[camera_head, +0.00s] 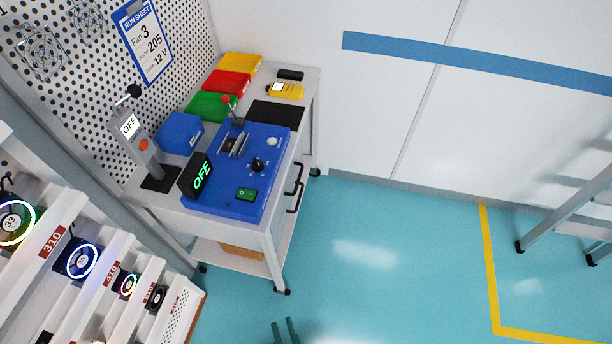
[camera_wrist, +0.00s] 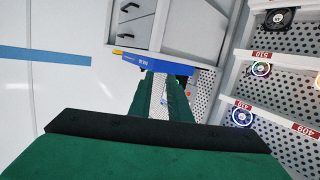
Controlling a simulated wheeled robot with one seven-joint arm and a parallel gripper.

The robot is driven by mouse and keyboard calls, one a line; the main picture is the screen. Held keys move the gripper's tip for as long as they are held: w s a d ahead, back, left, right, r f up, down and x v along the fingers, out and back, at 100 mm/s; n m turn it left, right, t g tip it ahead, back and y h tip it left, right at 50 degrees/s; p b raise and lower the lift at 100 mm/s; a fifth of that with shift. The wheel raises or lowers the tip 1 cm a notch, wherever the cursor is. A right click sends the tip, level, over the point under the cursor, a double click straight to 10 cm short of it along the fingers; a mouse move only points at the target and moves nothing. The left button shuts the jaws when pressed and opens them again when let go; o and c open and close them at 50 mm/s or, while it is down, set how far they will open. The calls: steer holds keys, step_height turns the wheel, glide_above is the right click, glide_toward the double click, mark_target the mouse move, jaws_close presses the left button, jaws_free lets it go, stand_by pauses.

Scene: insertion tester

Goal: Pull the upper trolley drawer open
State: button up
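The grey trolley (camera_head: 268,229) stands against the wall with its drawer side facing right. The upper drawer's black handle (camera_head: 298,179) shows just under the trolley top, with the lower drawer's handle (camera_head: 294,203) beneath it. Both drawers look shut. In the wrist view the trolley appears upside down, with the upper drawer front (camera_wrist: 137,34) nearer the blue unit. My gripper (camera_head: 285,328) shows as two green fingertips at the bottom edge, apart from the trolley. In the wrist view my gripper (camera_wrist: 164,82) has a gap between its fingers and holds nothing.
A blue tester (camera_head: 258,160), coloured bins (camera_head: 228,82) and a yellow meter (camera_head: 286,91) sit on the trolley top. A fan rack (camera_head: 95,270) stands at the lower left. A ladder (camera_head: 570,208) is at the right. The turquoise floor (camera_head: 390,260) between is clear.

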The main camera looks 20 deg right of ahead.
steer(key=w+d+f+n+t+h, duration=0.2)
steer(key=w+d+f, duration=0.1)
steer(key=w+f, duration=0.55)
steer(key=n+t+h, duration=0.2)
steer(key=n+h, duration=0.1)
steer(key=n, duration=0.4)
glide_toward(297, 183)
steer(key=x, duration=0.9)
steer(key=shift+w+d+f, duration=0.2)
steer(key=shift+w, duration=0.2)
jaws_close()
